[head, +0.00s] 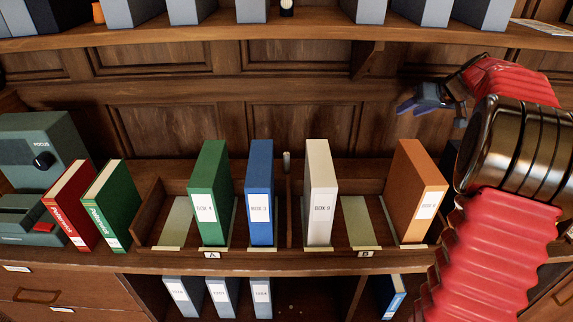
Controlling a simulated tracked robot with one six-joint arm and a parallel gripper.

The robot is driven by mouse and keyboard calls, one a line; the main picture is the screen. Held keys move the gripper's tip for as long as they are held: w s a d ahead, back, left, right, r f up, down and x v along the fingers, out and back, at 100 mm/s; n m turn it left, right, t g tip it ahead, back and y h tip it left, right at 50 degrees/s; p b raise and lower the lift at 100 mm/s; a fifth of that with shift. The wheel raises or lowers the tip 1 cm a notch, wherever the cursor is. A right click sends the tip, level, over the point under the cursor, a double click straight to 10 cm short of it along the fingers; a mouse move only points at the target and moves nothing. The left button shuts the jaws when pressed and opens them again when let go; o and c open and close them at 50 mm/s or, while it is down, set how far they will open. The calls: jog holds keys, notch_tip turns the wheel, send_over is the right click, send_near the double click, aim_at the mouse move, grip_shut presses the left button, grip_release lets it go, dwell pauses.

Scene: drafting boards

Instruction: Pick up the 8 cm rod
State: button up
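No object in the head view is clearly an 8 cm rod. A small grey upright piece (286,161) stands at the back of the middle divider, between the blue and white binders. I cannot tell whether it is a loose rod or part of the rack. My gripper (418,103) is at the upper right, in front of the wood panelling and above the orange binder, well to the right of the grey piece. Its bluish fingers point left. They are too small and overlapped to tell whether they are open or shut, and no held object can be made out.
The wooden rack (290,258) holds a green binder (209,190), a blue binder (260,185), a white binder (320,185) and an orange binder (418,185). Red and green books (112,200) lean by a grey-green machine (45,150). A shelf (300,27) overhangs.

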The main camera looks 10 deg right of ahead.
jog(key=w+a+f+n+y, duration=0.1)
jog(key=w+a+f+n, duration=0.15)
jog(key=a, duration=0.25)
jog(key=n+g+y, duration=0.1)
jog(key=n+g, duration=0.5)
jog(key=n, duration=0.2)
send_near(287, 154)
jog(key=shift+s+d+f, duration=0.1)
jog(key=shift+s+f, duration=0.1)
jog(key=shift+f, duration=0.05)
jog(key=shift+y, duration=0.3)
jog(key=shift+x, duration=4.35)
jog(key=shift+w, duration=0.15)
jog(key=shift+x, duration=2.5)
jog(key=shift+w, duration=0.15)
